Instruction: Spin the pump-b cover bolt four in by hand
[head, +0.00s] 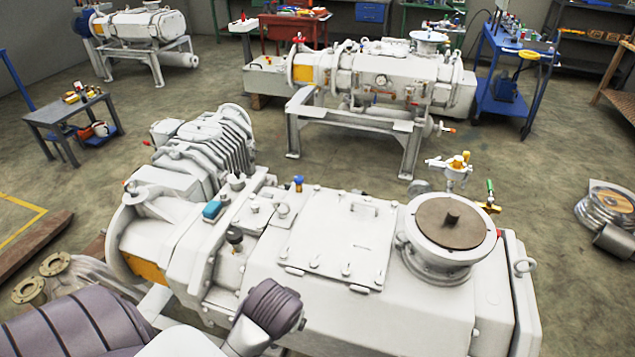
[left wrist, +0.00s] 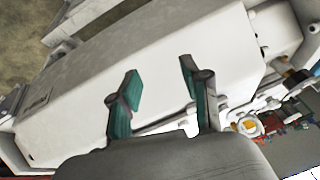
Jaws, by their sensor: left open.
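A large white pump (head: 370,315) fills the foreground of the head view. A rectangular cover (head: 340,235) with a handle lies on its top, with several small bolts (head: 346,270) along its edges. No label shows, so I cannot tell which bolt is number four or how far each is in. My left gripper (left wrist: 160,75) shows in the left wrist view, open, with teal finger pads and nothing between them. Beyond its fingers is a smooth white housing (left wrist: 100,90). In the head view my left arm comes in at the lower left; its fingers are not visible. My right gripper is not in view.
A round port with a brown lid (head: 450,223) stands right of the cover. A blue part (head: 212,211) and a black knob (head: 235,238) stick up at its left. A second pump (head: 380,75) stands behind, across open floor.

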